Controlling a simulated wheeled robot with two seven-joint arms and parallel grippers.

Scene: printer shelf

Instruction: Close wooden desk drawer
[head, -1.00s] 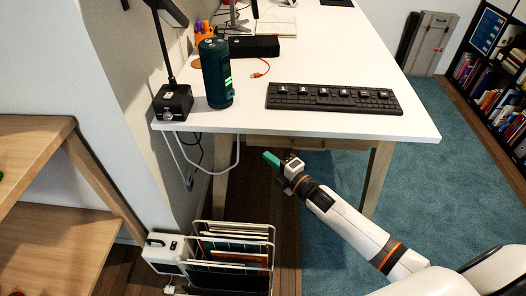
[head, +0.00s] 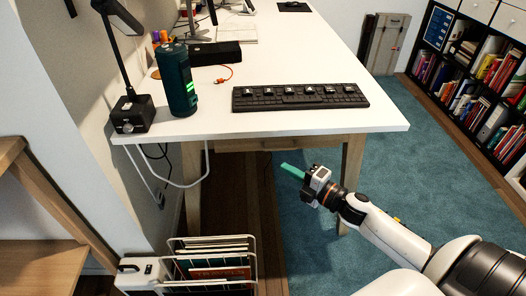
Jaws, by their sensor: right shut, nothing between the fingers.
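The desk has a white top (head: 225,122) with a wooden drawer front (head: 268,144) showing as a thin strip under its near edge. The top hides most of the drawer, so I cannot tell how far out it stands. My right gripper (head: 290,170) is in front of the desk, below the top's near edge and low beside the strip. Its green fingers are shut with nothing between them and point left. A small gap shows between the fingertips and the wooden strip. My left gripper is not in view.
On the desk stand a black keyboard (head: 300,96), a dark green cylinder (head: 177,80) and a black lamp (head: 130,112). A wire file rack (head: 255,262) is on the floor at lower left. A wooden shelf (head: 40,262) is at left. Teal carpet (head: 420,190) lies open at right.

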